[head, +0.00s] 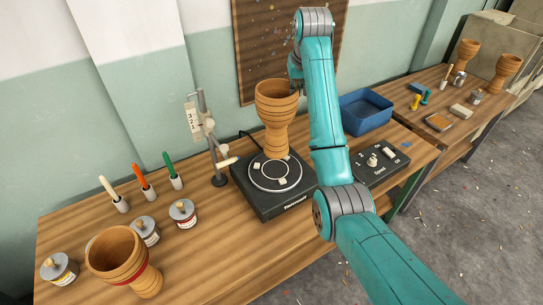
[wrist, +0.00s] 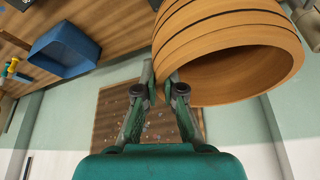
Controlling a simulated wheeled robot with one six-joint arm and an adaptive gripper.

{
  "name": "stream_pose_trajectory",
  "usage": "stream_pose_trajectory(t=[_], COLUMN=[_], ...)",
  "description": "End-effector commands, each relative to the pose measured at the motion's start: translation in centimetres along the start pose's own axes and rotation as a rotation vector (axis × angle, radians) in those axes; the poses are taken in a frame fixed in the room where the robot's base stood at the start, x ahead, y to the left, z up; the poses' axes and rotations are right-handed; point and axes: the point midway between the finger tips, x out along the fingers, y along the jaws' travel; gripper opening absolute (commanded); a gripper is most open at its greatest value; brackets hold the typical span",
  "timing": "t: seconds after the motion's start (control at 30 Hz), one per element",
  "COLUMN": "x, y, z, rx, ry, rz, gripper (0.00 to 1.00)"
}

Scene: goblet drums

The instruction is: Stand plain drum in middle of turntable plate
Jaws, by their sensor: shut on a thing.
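The plain drum (head: 276,112), a wooden goblet shape with dark ring lines and no coloured band, is upright with its wide mouth up. My gripper (head: 297,82) is shut on its rim at the right side, partly hidden by my arm. The wrist view shows the fingers (wrist: 163,82) pinching the wall of the drum (wrist: 225,40). The drum's foot overlaps the back of the round turntable plate (head: 262,183); I cannot tell whether it touches. The plate has a pale ring and small light blocks on it, and sits on a black turntable base (head: 290,207).
A red-banded drum (head: 118,255) stands front left near several tins and markers. A stand with a clamp (head: 212,140) is close left of the turntable. A blue bin (head: 365,112) and a control box (head: 380,160) are to the right. A second table holds two more drums.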

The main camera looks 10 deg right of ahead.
Motion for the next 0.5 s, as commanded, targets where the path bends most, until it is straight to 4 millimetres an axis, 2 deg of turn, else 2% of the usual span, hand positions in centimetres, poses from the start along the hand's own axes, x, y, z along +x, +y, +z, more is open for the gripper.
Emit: stream_pose_trajectory(t=[0.17, 0.4, 0.5], x=[1.3, 4.8, 5.6], y=[0.0, 0.1, 0.1], z=[0.5, 2.0, 2.3], rx=[0.0, 0.0, 0.0], ry=[0.001, 0.0, 0.002], rz=[0.0, 0.0, 0.0], gripper=[0.0, 0.0, 0.0])
